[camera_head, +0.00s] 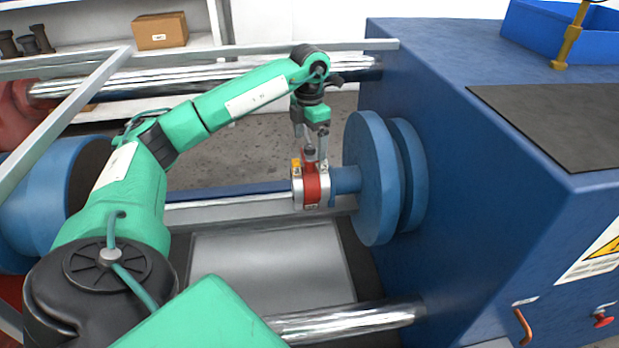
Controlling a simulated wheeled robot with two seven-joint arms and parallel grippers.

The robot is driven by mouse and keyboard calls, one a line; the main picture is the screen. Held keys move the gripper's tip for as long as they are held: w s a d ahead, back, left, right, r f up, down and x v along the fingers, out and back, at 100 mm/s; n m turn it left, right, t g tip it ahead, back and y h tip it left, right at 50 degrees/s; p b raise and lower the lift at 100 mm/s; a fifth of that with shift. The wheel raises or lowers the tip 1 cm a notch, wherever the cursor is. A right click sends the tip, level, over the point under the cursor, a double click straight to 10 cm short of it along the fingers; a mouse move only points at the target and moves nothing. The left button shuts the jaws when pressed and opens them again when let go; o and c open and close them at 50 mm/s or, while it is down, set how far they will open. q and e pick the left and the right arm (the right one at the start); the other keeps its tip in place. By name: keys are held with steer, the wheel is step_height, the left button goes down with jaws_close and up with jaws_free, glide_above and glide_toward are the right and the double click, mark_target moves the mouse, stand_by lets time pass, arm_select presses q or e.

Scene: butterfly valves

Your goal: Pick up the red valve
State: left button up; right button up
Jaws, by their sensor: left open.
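The red valve (316,188) is a small red body with grey metal parts. It sits at the end of a blue shaft that sticks out to the left from the large blue discs of the machine. My left arm is green and comes in from the left. Its gripper (311,150) points down right above the valve, with its open fingers at the valve's top. The picture is too small to show whether the fingers touch it. My right gripper is not in view.
The blue discs (373,178) and blue machine housing (470,180) stand right of the valve. A grey panel (270,268) lies below. A metal bar (345,322) crosses in front. A cardboard box (160,31) is on a shelf behind, and a blue bin (570,32) stands on the housing.

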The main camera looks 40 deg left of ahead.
mark_target(310, 159)
arm_select(q)
steer(key=shift+d+f, duration=0.1)
steer(key=shift+f, duration=3.25)
steer(key=shift+s, duration=0.1)
jaws_close()
steer(key=shift+r, duration=0.2)
